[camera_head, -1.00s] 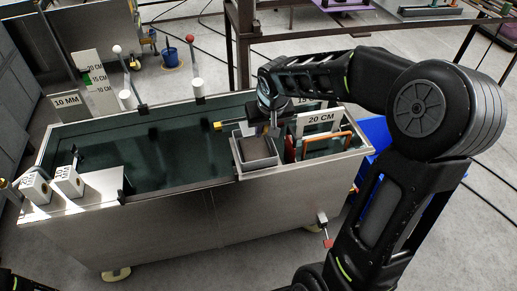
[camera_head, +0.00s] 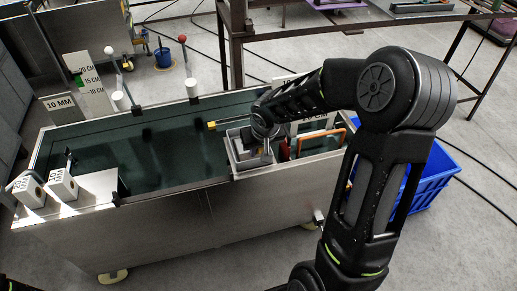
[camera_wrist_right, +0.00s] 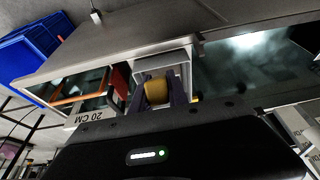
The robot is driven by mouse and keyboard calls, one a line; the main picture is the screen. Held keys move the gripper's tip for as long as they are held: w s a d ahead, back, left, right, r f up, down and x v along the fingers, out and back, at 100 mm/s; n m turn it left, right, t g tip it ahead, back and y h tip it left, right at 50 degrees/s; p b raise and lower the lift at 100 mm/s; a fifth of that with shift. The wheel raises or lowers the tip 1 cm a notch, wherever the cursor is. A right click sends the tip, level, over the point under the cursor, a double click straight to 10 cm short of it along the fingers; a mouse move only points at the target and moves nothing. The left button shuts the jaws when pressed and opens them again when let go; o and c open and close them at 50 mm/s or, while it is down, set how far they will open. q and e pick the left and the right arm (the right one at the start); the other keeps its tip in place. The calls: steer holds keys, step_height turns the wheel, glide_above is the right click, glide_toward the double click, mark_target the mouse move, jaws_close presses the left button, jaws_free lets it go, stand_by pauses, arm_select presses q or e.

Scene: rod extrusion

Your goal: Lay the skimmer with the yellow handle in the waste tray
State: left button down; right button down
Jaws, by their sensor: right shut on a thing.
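My right gripper (camera_head: 260,150) is at the grey waste tray (camera_head: 238,170), which sits at the front edge of the long water tank. In the right wrist view the fingers are shut on a yellow handle (camera_wrist_right: 156,91), taken as the skimmer's. The pale tray (camera_wrist_right: 181,55) shows just beyond the handle. The skimmer's far end is hidden by the gripper, so I cannot tell whether it touches the tray. My left gripper is not in view.
The tank (camera_head: 150,155) holds dark water. A yellow-tipped bar (camera_head: 212,125) lies left of my right gripper. An orange-edged frame (camera_head: 325,138) and a 20 CM label (camera_wrist_right: 90,116) are beside the tray. A blue crate (camera_head: 425,180) stands on the floor at right.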

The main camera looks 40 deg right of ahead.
steer(key=shift+f+b, duration=0.15)
steer(key=shift+b, duration=0.15)
steer(key=c, duration=1.3)
jaws_free()
steer(key=shift+r, duration=0.2)
steer(key=shift+s+r+p, duration=0.1)
steer(key=shift+r+p, duration=0.25)
steer(key=shift+r, duration=0.2)
steer(key=v, duration=1.1)
steer(key=shift+f, duration=0.1)
